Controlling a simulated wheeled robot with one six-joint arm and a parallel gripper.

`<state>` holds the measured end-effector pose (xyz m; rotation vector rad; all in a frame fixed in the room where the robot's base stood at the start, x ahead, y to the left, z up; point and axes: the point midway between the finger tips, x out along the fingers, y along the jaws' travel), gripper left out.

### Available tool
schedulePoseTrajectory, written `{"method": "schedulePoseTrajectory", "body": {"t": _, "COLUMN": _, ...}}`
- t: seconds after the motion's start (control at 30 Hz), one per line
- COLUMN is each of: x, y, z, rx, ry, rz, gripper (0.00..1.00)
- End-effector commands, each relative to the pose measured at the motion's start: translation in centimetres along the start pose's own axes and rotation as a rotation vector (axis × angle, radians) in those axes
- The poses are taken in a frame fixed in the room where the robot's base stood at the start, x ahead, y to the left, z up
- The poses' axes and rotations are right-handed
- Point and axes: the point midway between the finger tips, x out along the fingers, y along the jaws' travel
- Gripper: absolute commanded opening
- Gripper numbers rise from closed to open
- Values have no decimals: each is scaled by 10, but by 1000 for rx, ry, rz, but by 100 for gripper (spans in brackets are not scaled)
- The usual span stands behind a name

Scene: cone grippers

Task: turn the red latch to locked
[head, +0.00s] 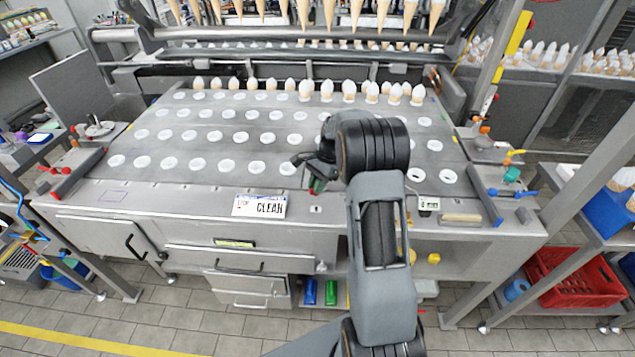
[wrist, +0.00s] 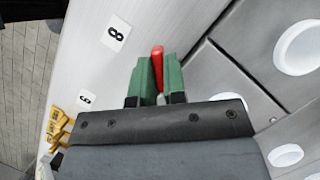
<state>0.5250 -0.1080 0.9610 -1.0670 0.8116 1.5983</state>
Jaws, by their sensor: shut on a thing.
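The red latch (wrist: 157,58) is a small red bar with a rounded end. In the wrist view it stands up between the two green fingers of my gripper (wrist: 159,80), which is shut on it. Its lower part is hidden by the fingers. In the head view my gripper (head: 316,185) is at the front edge of the grey machine top (head: 300,183), right of the CLEAN sign (head: 260,206). The latch is too small and covered there to make out clearly. I cannot tell whether it is at locked.
Rows of white-rimmed round holes (head: 227,165) cover the machine top behind my gripper. Pale cones (head: 348,92) stand along the back. A small display (head: 428,204) and a red crate (head: 577,280) are to the right.

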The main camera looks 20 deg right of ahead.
Motion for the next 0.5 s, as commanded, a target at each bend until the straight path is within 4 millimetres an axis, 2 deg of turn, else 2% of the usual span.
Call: {"method": "schedulePoseTrajectory", "body": {"t": 0.5, "x": 1, "y": -1, "z": 1, "rx": -428, "ry": -4, "rz": 182, "gripper": 0}}
